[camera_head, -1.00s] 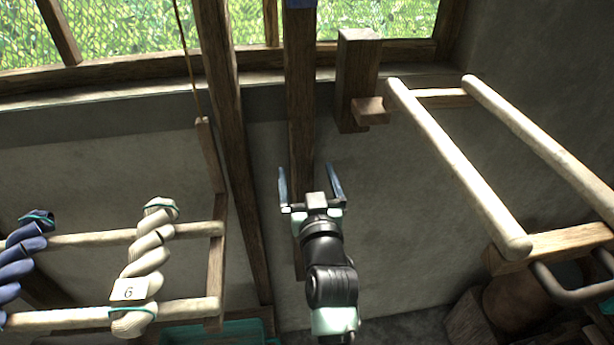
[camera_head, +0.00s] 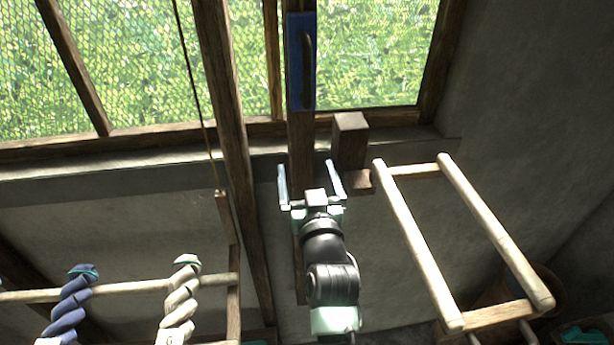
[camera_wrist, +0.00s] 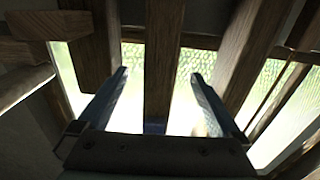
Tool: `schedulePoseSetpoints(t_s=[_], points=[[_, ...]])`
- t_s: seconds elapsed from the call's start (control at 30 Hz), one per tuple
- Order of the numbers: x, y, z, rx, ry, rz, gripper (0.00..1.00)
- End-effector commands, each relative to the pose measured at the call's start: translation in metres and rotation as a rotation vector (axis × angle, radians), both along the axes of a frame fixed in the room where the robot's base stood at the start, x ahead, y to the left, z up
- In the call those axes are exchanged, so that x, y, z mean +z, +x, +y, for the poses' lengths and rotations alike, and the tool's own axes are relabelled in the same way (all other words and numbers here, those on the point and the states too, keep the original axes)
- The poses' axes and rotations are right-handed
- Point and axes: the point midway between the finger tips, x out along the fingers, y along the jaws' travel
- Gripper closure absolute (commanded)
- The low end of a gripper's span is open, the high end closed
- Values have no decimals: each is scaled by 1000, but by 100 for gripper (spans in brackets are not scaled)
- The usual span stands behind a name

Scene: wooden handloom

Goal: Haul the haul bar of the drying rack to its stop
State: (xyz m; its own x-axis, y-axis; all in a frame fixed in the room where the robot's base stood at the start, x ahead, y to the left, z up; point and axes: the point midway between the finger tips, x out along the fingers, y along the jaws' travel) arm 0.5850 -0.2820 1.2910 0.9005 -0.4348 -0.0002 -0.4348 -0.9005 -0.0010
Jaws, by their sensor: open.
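A blue plate with a dark upright handle (camera_head: 306,62), which looks like the haul bar, sits high on a wooden post (camera_head: 300,150) in front of the window. The drying rack (camera_head: 130,287) with twisted hanks hangs at the lower left, with a rope (camera_head: 198,90) running up from it. My gripper (camera_head: 306,165) is open and empty, below the blue plate in the head view. In the wrist view my gripper (camera_wrist: 160,74) has its fingers either side of a wooden post (camera_wrist: 162,60), with a small blue patch low between them. I cannot tell its depth from the post.
A wooden block with a small ledge (camera_head: 349,140) stands just right of my gripper. A pale two-rail frame (camera_head: 415,240) juts out farther right. A slanting beam (camera_head: 232,150) stands to the left. The wall below the window is mostly bare.

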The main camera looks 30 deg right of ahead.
Motion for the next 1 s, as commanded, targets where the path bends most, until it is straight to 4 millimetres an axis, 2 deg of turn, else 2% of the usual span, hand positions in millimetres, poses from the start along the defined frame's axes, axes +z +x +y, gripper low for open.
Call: schedulePoseSetpoints(t_s=[0.03,0.6,0.8,1.0], points=[[21,0,0,0,-2,-1,0],[145,0,0,0,-2,-2,0],[174,0,0,0,-3,-3,0],[188,0,0,-1,-1,0,0]])
